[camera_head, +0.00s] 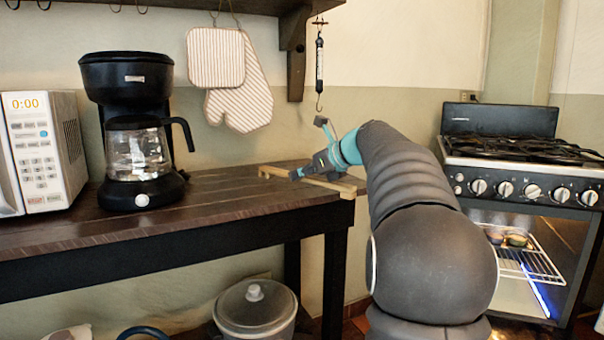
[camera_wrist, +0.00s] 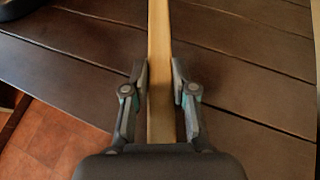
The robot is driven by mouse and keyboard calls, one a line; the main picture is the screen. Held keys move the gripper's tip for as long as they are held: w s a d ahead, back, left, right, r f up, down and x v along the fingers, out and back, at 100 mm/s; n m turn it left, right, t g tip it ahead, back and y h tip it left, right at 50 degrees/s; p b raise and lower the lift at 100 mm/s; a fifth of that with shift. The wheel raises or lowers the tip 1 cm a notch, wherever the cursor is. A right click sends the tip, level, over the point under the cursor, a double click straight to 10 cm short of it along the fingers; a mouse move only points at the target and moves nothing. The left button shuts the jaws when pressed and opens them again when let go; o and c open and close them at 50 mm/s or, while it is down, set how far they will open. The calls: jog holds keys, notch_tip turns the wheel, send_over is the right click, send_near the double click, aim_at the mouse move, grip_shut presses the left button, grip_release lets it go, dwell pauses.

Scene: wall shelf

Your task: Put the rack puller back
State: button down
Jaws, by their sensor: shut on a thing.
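The rack puller is a long flat strip of light wood (camera_head: 337,184) at the right end of the dark wooden counter. In the wrist view the wooden rack puller (camera_wrist: 159,60) runs straight up the picture between the fingers. My gripper (camera_head: 297,174) is shut on it, with one finger on each side; it also shows in the wrist view (camera_wrist: 160,95). The puller lies low over or on the counter; I cannot tell whether it touches. Its near end is hidden by my gripper's body in the wrist view.
The counter (camera_head: 230,200) also holds a coffee maker (camera_head: 135,150) and a microwave (camera_head: 42,150). Mitts (camera_head: 240,95) and a hanging scale (camera_head: 319,60) hang above. The oven (camera_head: 520,240) at right is open, its rack (camera_head: 530,262) pulled out. A lidded pot (camera_head: 255,308) stands below.

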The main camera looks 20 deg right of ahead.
jog(key=shift+f, duration=0.45)
jog(key=c, duration=0.9)
grip_release()
jog(key=shift+o, duration=0.2)
notch_tip(320, 180, up, 6)
send_over(338, 183)
jog(key=shift+a+f, duration=0.1)
jog(key=shift+f, duration=0.1)
jog(key=s+a+f+n+g+h, duration=0.1)
jog(key=s+a+f+n, duration=0.25)
jog(key=a, duration=0.25)
jog(key=s+a+f+n+g, duration=0.2)
jog(key=s+a+f+n, duration=0.1)
jog(key=a+n, duration=0.25)
jog(key=s+a+f+n+g+h, duration=0.1)
jog(key=s+a+f+n, duration=0.3)
jog(key=a, duration=0.2)
jog(key=s+a+f+n+g+h, duration=0.1)
jog(key=s+a+f+n, duration=0.2)
jog(key=s+f+n, duration=0.5)
jog(key=s+a+f+n+h+p, duration=0.1)
jog(key=s+a+f+n+h, duration=0.1)
jog(key=s+f+n, duration=0.6)
jog(key=shift+s+a+n+g, duration=0.4)
jog(key=shift+s+a+n, duration=0.15)
jog(key=shift+s+n, duration=0.45)
